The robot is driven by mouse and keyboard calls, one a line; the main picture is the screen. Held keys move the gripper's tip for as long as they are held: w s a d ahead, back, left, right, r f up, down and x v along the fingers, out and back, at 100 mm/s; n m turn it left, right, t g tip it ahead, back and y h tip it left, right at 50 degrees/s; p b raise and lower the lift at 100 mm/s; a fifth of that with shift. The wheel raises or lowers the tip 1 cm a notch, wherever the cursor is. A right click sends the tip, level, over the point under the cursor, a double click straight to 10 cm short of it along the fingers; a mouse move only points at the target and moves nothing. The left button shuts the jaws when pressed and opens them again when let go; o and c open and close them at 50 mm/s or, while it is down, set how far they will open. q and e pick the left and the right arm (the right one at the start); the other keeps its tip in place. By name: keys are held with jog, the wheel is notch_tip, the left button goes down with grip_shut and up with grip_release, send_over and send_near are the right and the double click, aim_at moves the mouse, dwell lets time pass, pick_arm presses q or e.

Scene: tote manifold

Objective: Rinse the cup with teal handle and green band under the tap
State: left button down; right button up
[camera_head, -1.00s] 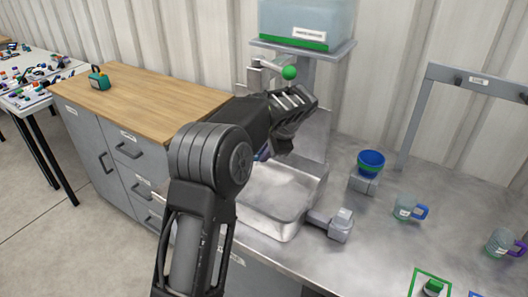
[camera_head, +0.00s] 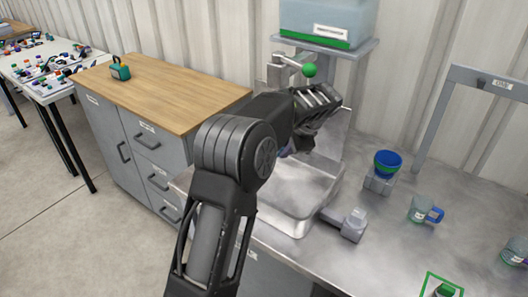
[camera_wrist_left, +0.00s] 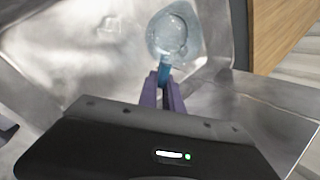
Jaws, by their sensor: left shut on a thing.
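In the left wrist view my left gripper (camera_wrist_left: 162,92) is shut on the teal handle (camera_wrist_left: 164,70) of a clear cup (camera_wrist_left: 174,34). The cup is beyond the fingertips, over a grey metal surface; its green band cannot be made out. In the head view my left arm reaches over the metal sink basin (camera_head: 300,222), and its wrist and gripper (camera_head: 287,152) hide the cup. The tap (camera_head: 285,64) with a green ball knob (camera_head: 309,70) is just behind and above the wrist, below a water tank (camera_head: 328,14). My right gripper is out of view.
A blue cup (camera_head: 387,162) stands on a grey block right of the basin. A clear cup with a blue handle (camera_head: 422,210) and another cup (camera_head: 514,252) stand further right. A grey frame (camera_head: 432,120) rises behind. A wooden-topped cabinet (camera_head: 170,88) is on the left.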

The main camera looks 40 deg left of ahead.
pick_arm(q)
jog(key=shift+a, duration=0.1)
dwell(0.5)
jog(key=shift+s+a, duration=0.25)
jog(key=shift+a, duration=0.2)
jog(key=shift+s+d, duration=0.1)
dwell(0.3)
jog(key=s+d+b, duration=0.3)
jog(key=s+b, duration=0.1)
jog(key=s, duration=0.3)
jog(key=shift+d, duration=0.15)
dwell(0.4)
jog(key=shift+r, duration=0.1)
dwell(1.4)
jog(key=s+d+r+p, duration=0.1)
jog(key=s+d+r, duration=0.1)
jog(key=s+r, duration=0.2)
jog(key=shift+s, duration=0.3)
